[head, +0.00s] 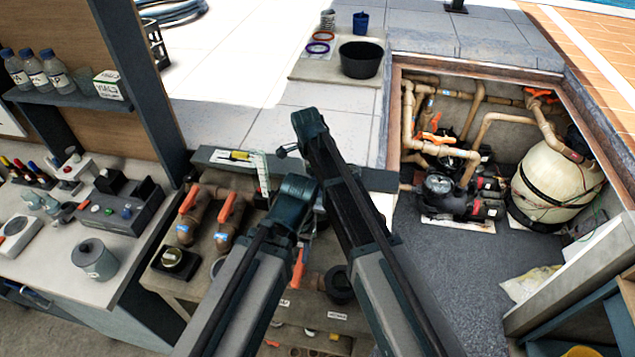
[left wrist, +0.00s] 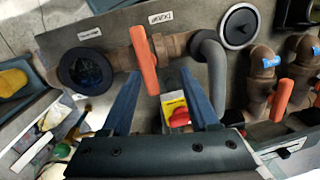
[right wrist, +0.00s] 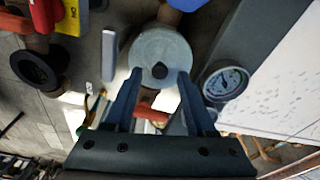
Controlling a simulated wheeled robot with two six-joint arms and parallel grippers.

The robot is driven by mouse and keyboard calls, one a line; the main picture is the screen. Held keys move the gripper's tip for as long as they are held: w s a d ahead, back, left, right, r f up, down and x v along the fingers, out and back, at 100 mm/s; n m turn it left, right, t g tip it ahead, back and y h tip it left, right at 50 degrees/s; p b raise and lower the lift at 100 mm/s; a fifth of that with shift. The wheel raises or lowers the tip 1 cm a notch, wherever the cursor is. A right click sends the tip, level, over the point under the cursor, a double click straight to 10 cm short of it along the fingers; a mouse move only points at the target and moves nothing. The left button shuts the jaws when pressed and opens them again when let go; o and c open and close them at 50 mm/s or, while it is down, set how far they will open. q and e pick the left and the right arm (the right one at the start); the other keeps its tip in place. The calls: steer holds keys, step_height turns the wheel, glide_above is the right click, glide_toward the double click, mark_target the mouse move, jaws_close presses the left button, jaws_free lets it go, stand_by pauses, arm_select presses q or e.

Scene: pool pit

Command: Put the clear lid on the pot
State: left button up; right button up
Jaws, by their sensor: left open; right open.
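A round, pale translucent disc with a dark centre knob, which looks like the clear lid (right wrist: 160,62), is in the right wrist view. My right gripper (right wrist: 158,76) is open, with its fingertips on either side of the knob; contact cannot be told. A black, wide-rimmed round opening on a brown pipe, which looks like the pot (head: 340,285), sits low in the head view. It also shows in the left wrist view (left wrist: 85,67), uncovered. My left gripper (left wrist: 160,76) is open and empty, over an orange valve handle (left wrist: 145,60). In the head view my arms hide both grippers and the lid.
A dial gauge (right wrist: 225,82) stands right beside the disc. A yellow tag with a red part (left wrist: 177,110) lies under the left fingers. Orange-handled valves (head: 228,208) and a pale-rimmed dark disc (left wrist: 240,25) stand nearby. A workbench (head: 40,262) is at left.

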step_height(320, 180, up, 11)
steer(key=a+p, duration=0.1)
steer(key=p, duration=0.9)
steer(key=shift+a+r, duration=0.2)
steer(key=shift+s+f, duration=0.1)
steer(key=shift+f, duration=0.05)
